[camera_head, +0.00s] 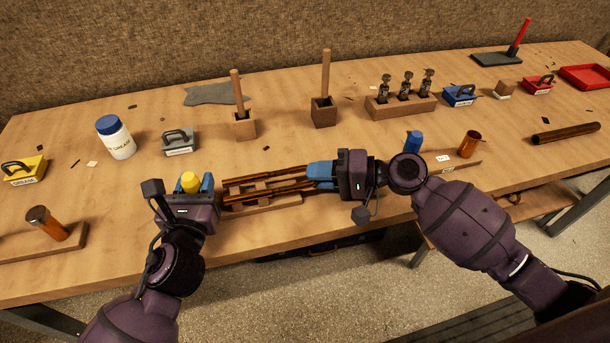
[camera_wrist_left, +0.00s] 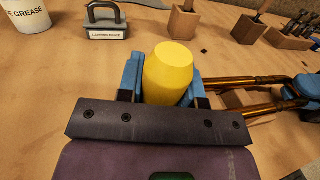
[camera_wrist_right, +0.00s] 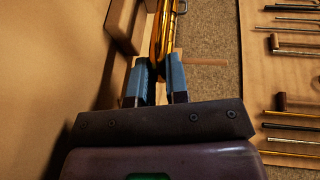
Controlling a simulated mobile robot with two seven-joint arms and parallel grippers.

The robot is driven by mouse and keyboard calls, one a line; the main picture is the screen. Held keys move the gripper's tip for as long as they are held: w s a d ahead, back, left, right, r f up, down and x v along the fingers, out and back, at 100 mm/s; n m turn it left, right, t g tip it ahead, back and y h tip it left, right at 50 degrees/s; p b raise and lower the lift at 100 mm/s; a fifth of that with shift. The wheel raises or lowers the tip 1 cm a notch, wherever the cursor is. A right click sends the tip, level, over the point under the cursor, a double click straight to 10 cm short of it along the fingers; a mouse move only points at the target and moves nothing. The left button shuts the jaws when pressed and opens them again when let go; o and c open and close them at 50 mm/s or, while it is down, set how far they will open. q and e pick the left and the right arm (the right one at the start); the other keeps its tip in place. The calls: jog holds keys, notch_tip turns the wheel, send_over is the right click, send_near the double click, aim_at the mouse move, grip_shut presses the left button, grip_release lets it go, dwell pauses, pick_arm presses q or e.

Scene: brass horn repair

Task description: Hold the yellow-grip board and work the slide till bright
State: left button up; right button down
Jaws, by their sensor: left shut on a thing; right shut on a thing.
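The yellow grip (camera_head: 190,181) stands up between the blue fingers of my left gripper (camera_head: 192,186), which is shut on it. The grip fills much of the left wrist view (camera_wrist_left: 172,72). To its right, the slide (camera_head: 270,181), with brownish brass tubes, lies over a pale wooden board (camera_head: 262,208). My right gripper (camera_head: 316,174) is shut on the slide's right end. In the right wrist view the slide (camera_wrist_right: 167,30) looks golden and runs away from between the fingers. How the board joins the yellow grip is hidden behind my left gripper.
Behind stand a grease tub (camera_head: 116,140), a grey-handled block (camera_head: 180,143) and two wooden holders (camera_head: 243,125) (camera_head: 324,112). A blue grip (camera_head: 414,141) and an amber cylinder (camera_head: 470,144) stand right of my right gripper. The table's front edge is close below the slide.

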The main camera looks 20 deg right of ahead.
jog(key=shift+d, duration=0.15)
jog(key=c, duration=1.4)
grip_release()
jog(key=v, duration=1.2)
